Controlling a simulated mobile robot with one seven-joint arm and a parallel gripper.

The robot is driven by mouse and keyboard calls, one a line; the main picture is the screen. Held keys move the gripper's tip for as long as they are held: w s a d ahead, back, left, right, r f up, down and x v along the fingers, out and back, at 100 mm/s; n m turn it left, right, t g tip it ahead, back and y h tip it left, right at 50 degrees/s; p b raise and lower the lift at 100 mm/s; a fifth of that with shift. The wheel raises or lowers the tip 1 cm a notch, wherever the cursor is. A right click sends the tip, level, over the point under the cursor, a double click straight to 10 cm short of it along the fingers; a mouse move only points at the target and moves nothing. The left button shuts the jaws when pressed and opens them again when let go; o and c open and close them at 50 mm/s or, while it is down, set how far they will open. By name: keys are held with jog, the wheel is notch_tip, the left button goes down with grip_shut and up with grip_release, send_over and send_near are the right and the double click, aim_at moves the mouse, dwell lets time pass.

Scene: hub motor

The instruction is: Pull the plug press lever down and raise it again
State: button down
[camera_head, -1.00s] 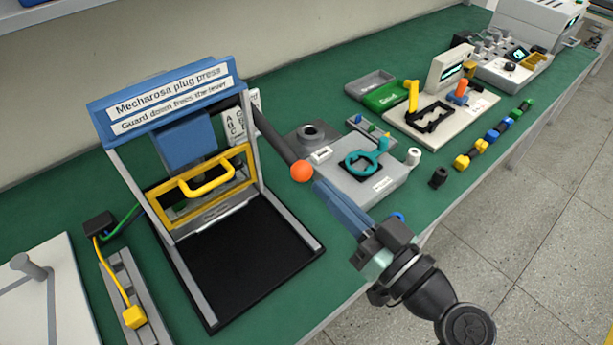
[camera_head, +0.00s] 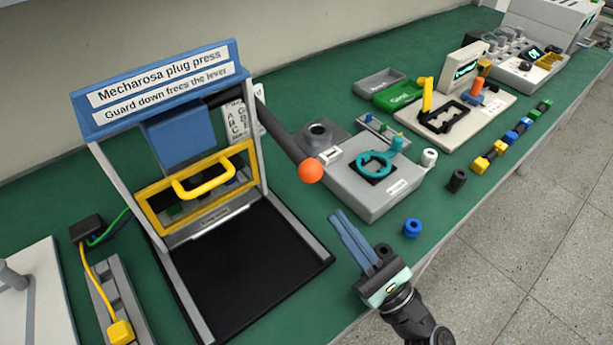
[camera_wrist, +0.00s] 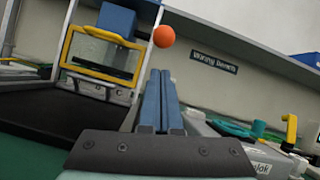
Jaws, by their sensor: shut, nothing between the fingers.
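The plug press (camera_head: 160,90) stands at the left of the bench, with a blue head and a yellow-framed guard (camera_head: 200,185) with a yellow handle. Its dark lever (camera_head: 278,130) slopes down to the right and ends in an orange ball knob (camera_head: 311,171). My gripper (camera_head: 338,216) is shut and empty, in front of and below the knob, apart from it. In the wrist view the blue fingers (camera_wrist: 158,80) are together, and the orange knob (camera_wrist: 164,37) shows just beyond and above their tips. The press also shows at the left of the wrist view.
A grey fixture (camera_head: 375,195) with a teal ring stands right of the lever. A blue nut (camera_head: 412,228) and a dark cylinder (camera_head: 456,181) lie near the bench's front edge. A black power box (camera_head: 87,229) with cables sits left of the press.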

jog(key=p+x, duration=0.1)
jog(key=x, duration=0.9)
